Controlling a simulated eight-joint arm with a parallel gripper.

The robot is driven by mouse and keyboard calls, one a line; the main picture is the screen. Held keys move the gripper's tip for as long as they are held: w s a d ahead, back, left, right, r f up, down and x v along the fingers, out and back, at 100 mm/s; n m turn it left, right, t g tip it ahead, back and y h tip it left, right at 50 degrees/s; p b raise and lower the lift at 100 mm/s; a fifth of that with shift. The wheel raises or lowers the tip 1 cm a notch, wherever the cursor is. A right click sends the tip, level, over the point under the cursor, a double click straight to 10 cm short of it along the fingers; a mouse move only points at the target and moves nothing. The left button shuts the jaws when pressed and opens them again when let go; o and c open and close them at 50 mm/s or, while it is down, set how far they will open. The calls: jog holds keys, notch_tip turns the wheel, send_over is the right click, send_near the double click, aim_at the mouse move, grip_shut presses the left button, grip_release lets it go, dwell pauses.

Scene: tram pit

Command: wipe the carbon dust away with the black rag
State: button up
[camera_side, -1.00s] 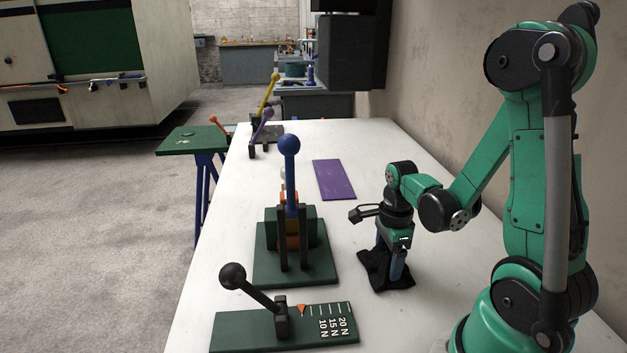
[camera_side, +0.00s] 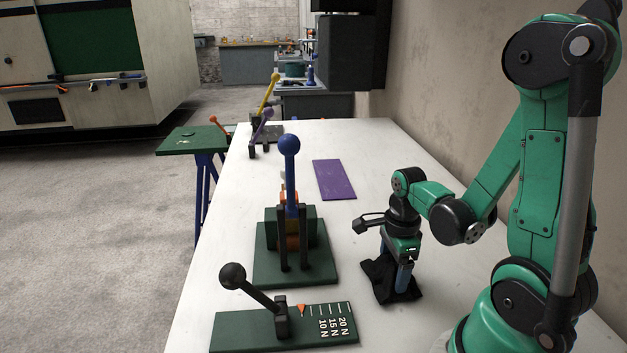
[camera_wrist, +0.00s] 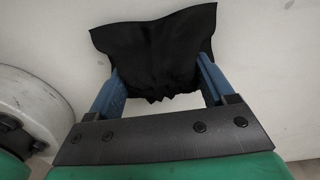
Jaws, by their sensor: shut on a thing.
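The black rag (camera_side: 378,284) lies bunched and spread on the white table, under my gripper. My gripper (camera_side: 395,285) points down with its blue fingers shut on the rag. In the wrist view the rag (camera_wrist: 155,45) spreads out ahead of the fingers, and its near edge is gathered in folds between them. My gripper (camera_wrist: 159,70) shows a blue finger on each side of the cloth. I cannot make out any carbon dust on the table in either view; the rag hides the surface beneath it.
A green fixture with a blue-knobbed lever (camera_side: 290,215) stands left of my gripper. A green force gauge with a black-knobbed lever (camera_side: 250,325) is at the front. A purple plate (camera_side: 334,180) lies behind. The wall (camera_side: 450,90) runs along the right. Bare table surrounds the rag.

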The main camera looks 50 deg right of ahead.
aim_at(387, 254)
jog(key=shift+r, duration=0.2)
jog(key=shift+s+a, duration=1.55)
jog(key=shift+s, duration=0.1)
jog(key=shift+w+d+f, duration=0.25)
jog(key=shift+w+d, duration=1.15)
jog(key=shift+w+d+f, duration=0.2)
jog(key=shift+w+d, duration=1.15)
jog(key=shift+w, duration=0.05)
jog(key=shift+r, duration=0.1)
jog(key=shift+r, duration=3.45)
